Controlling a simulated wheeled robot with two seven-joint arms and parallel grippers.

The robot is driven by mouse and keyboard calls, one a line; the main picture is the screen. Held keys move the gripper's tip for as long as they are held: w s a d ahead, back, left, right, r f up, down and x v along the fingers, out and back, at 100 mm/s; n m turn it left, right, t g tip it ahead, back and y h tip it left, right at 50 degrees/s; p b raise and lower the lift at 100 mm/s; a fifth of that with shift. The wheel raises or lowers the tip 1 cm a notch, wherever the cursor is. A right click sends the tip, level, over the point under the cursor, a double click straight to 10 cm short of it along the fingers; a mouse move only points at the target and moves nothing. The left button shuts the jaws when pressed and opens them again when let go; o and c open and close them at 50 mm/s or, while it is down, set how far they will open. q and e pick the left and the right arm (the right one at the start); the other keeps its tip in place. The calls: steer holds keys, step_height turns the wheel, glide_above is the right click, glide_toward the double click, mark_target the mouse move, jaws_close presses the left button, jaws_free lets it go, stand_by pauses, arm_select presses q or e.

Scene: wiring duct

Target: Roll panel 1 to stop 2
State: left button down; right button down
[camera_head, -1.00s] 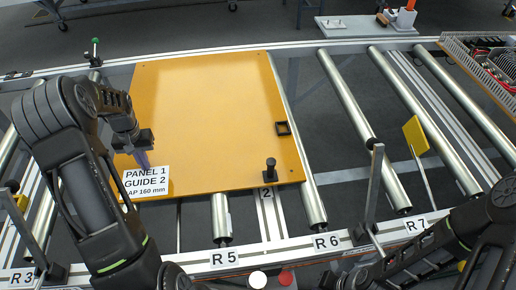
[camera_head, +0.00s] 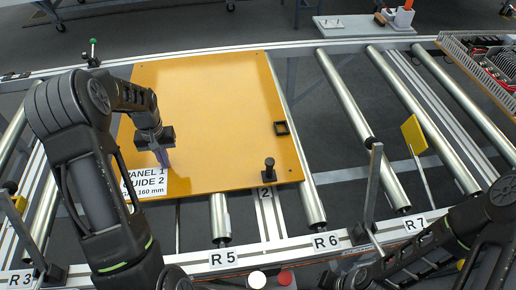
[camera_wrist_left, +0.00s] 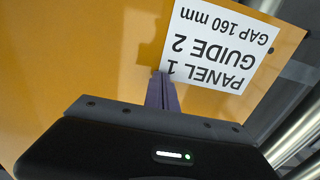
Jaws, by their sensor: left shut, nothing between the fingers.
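Panel 1 (camera_head: 205,110) is a flat orange board lying on the rollers. Its white label (camera_head: 150,184) reads "PANEL 1 GUIDE 2" and also shows upside down in the left wrist view (camera_wrist_left: 215,45). A black post (camera_head: 269,168) stands at the panel's front right, with a "2" tag (camera_head: 266,192) just below it. A small black square frame (camera_head: 282,128) sits at the panel's right edge. My left gripper (camera_head: 165,163) is shut and empty over the panel's left front, partly hiding the label. Its purple fingers (camera_wrist_left: 163,92) point at the panel; I cannot tell whether they touch.
Bare rollers (camera_head: 345,95) lie right of the panel. A grey upright bar (camera_head: 373,185) and a yellow plate on a rod (camera_head: 414,134) stand there. A tray of electronics (camera_head: 488,60) is at the far right. My right arm crosses the lower right.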

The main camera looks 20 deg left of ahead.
mark_target(258, 155)
arm_select(q)
steer(key=shift+w+d+b, duration=0.3)
steer(key=shift+w+d, duration=2.1)
steer(key=shift+d, duration=2)
steer(key=shift+w+d+b, duration=0.3)
steer(key=shift+w+d, duration=2.15)
steer(key=shift+d, duration=1.95)
steer(key=shift+w+d+b, duration=0.3)
steer(key=shift+w+d, duration=2.1)
steer(key=shift+d, duration=2)
step_height(258, 155, up, 7)
steer(key=p, duration=0.4)
steer(key=shift+s, duration=0.1)
